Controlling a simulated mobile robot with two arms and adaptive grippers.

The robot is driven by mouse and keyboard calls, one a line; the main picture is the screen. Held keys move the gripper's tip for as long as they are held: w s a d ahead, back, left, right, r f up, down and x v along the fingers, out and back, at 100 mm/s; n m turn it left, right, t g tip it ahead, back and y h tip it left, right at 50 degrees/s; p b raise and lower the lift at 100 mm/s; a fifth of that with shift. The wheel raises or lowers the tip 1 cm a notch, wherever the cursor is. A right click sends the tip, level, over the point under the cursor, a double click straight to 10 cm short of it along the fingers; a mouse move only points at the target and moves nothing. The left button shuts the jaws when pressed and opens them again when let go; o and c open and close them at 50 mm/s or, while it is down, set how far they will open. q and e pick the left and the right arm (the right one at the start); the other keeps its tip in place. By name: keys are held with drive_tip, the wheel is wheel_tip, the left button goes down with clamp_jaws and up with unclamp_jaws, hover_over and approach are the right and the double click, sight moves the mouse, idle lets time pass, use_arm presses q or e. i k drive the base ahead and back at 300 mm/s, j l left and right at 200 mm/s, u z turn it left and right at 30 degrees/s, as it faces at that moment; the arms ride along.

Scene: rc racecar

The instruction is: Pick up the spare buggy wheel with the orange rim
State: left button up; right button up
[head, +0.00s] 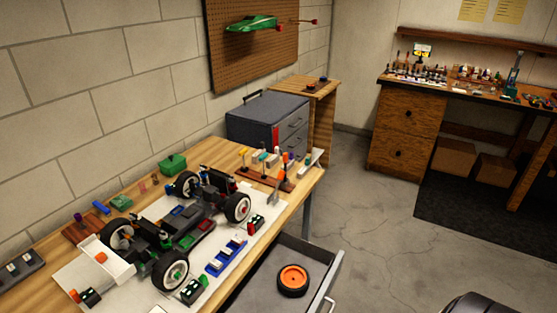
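The spare buggy wheel (292,280) has a black tyre and an orange rim. It lies flat in the open grey drawer (258,293) under the front edge of the workbench, at the lower middle of the head view. Nothing covers it. Neither of my grippers is in view.
A buggy chassis (190,223) with white-rimmed wheels stands on a white mat (75,277) on the wooden workbench (50,242), among small parts. A grey toolbox (262,116) stands behind.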

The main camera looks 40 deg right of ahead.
sight(294, 280)
drive_tip(key=z, duration=1.3)
